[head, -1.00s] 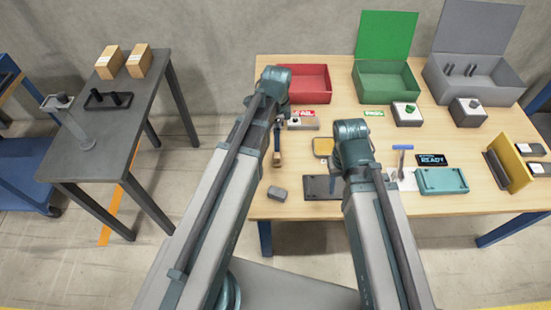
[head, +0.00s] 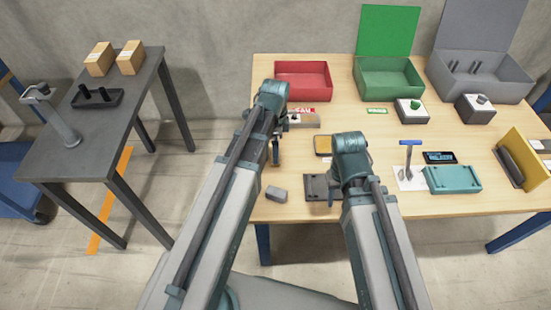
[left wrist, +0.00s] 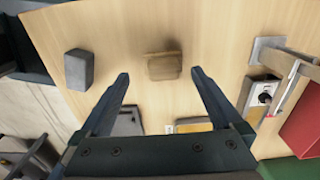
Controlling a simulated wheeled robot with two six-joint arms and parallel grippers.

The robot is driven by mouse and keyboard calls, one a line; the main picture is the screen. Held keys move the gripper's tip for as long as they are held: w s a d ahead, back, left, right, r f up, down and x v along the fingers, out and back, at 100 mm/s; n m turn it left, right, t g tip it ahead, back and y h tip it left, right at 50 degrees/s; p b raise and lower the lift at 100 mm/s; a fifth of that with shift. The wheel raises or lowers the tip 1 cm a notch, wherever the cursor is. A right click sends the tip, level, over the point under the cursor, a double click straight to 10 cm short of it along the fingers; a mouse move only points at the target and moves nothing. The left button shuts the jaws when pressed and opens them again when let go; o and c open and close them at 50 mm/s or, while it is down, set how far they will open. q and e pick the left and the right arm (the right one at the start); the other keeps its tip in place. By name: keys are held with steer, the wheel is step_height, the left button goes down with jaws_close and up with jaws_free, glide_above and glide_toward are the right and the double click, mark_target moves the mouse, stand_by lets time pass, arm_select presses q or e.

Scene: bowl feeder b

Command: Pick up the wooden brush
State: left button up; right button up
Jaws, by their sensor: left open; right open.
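The wooden brush (left wrist: 164,66) shows as a small brown block on the light wood table in the left wrist view. My left gripper (left wrist: 160,76) is open above it, with the brush in line with the gap between its fingertips. They look apart from the brush. In the head view the left gripper (head: 276,148) points down near the table's left edge and largely hides the brush. My right gripper (head: 332,193) is open over the dark tray (head: 316,183), partly hidden by my arm.
A grey block (head: 276,194) lies near the brush; it also shows in the left wrist view (left wrist: 78,69). A grey device (head: 304,121) and red bin (head: 318,82) stand behind. A yellow-topped pad (head: 323,145) lies to the right. A teal case (head: 453,179) is further right.

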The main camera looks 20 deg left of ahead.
arm_select(q)
steer(key=f+b, duration=0.4)
steer(key=shift+w+f, duration=0.2)
steer(key=shift+f, duration=0.15)
arm_select(e)
step_height(320, 180, down, 5)
steer(key=shift+r, duration=0.1)
arm_select(q)
steer(key=shift+r, duration=0.1)
steer(key=shift+c, duration=0.3)
arm_select(e)
steer(key=shift+r, duration=0.1)
arm_select(q)
steer(key=c, duration=1.4)
steer(key=shift+r, duration=0.1)
arm_select(e)
steer(key=shift+r, duration=0.15)
arm_select(q)
step_height(320, 180, up, 10)
steer(key=p, duration=1)
arm_select(e)
step_height(320, 180, up, 10)
